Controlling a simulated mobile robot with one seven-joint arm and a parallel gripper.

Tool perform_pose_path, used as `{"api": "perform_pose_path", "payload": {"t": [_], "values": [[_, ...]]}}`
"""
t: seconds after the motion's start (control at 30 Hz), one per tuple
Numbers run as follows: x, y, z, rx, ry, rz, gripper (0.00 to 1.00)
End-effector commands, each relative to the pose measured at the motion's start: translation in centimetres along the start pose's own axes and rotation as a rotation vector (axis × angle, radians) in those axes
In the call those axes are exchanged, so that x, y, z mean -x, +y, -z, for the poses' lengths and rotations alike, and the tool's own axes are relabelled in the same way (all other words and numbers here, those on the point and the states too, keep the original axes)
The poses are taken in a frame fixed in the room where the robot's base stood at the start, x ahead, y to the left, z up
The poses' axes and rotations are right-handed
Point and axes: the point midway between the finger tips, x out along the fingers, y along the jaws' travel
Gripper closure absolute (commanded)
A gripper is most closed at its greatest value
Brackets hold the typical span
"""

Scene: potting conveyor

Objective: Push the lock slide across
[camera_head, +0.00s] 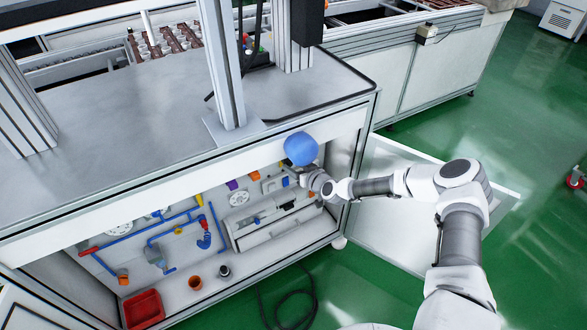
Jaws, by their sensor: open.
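My gripper (292,173) reaches from the right into the open front of the cabinet (180,160), near the right end of its back panel. It is small in view and looks empty, with its jaws apart. Just left of it are small grey fittings (270,184) on the panel. I cannot tell which part there is the lock slide, or whether the gripper touches it. A blue ball (301,149) shows right above the gripper, in front of the cabinet's upper edge. It hides part of what lies behind it.
A long grey housing (280,222) sits below the gripper. Blue pipes (150,232) and valves fill the panel's left side. An orange cup (195,283), a dark cup (224,271) and a red bin (143,309) stand on the cabinet floor. An open white door (395,190) lies behind my arm.

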Motion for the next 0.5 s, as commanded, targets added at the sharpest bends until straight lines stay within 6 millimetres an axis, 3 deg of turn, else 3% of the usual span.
{"api": "perform_pose_path", "payload": {"t": [0.43,0.5], "values": [[-0.99,0.0,0.06,-0.001,0.0,0.0,0.44],[-0.98,0.0,0.05,-0.001,0.0,0.0,0.54]]}}
